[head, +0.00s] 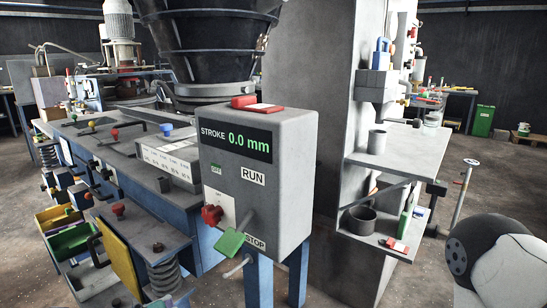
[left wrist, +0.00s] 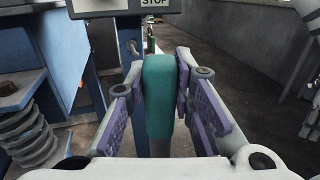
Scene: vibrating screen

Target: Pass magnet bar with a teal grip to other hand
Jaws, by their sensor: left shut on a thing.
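The teal grip of the magnet bar (left wrist: 159,95) stands upright in the middle of the left wrist view. My left gripper (left wrist: 166,112) is shut on it, with purple finger pads on either side. The bar part is not clearly visible there. I cannot make out the magnet bar or my left gripper in the head view. My right gripper is in neither view; a rounded white and black arm part of mine shows at the lower right of the head view.
A grey control box (head: 290,165) reading "STROKE 0.0 mm" stands ahead on blue legs, with a red knob (head: 212,215) and green tag (head: 230,242). A concrete pillar with shelves (head: 395,137) holding pots is to its right. The screen machine (head: 125,140) is left.

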